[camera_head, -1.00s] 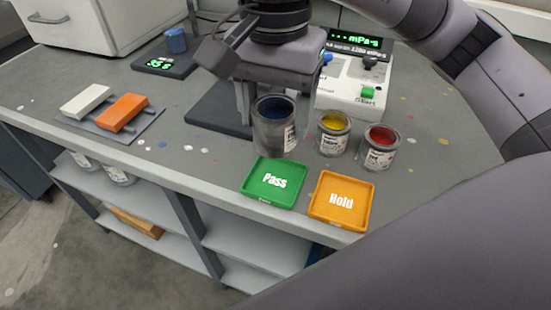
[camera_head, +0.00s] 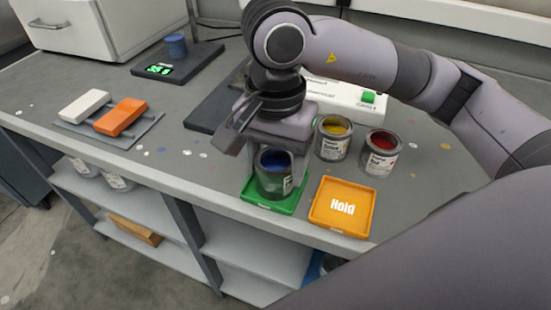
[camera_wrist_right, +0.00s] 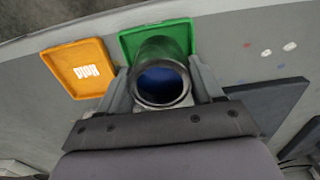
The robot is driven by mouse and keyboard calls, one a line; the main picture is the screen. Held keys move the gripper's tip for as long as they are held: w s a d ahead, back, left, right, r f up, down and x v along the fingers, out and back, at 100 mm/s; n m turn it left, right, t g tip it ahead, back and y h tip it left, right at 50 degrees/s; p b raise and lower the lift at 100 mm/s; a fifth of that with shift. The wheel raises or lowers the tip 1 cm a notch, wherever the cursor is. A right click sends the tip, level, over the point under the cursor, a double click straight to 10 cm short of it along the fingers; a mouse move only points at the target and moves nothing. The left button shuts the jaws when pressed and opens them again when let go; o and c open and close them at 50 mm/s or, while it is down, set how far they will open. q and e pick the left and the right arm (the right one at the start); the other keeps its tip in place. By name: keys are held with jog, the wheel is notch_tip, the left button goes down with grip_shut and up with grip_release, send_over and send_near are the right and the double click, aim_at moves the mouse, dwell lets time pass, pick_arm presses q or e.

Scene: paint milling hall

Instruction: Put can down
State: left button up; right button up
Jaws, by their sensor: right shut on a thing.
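An open metal can of blue paint (camera_head: 272,180) is at the green tray (camera_head: 250,192), covering most of it. The can looks upright, over or on the tray; I cannot tell whether its base touches. My right gripper (camera_head: 282,168) is shut on the can, with a finger at its side. In the right wrist view the can (camera_wrist_right: 161,80) sits between the two fingers (camera_wrist_right: 160,88), with the green tray (camera_wrist_right: 133,42) behind it. The tray's "Pass" label is hidden. My left gripper is not in view.
The orange "Hold" tray (camera_head: 342,207) lies empty just right of the green one. Cans of yellow (camera_head: 333,138) and red paint (camera_head: 380,153) stand behind it. The bench's front edge is close to both trays. A white device with a green button (camera_head: 345,95) is behind.

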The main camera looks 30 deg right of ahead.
jog(key=o, duration=1.2)
jog(key=shift+f, duration=0.1)
jog(key=shift+c, duration=0.2)
notch_tip(320, 180, up, 12)
jog(key=p, duration=0.2)
jog(key=shift+r, duration=0.2)
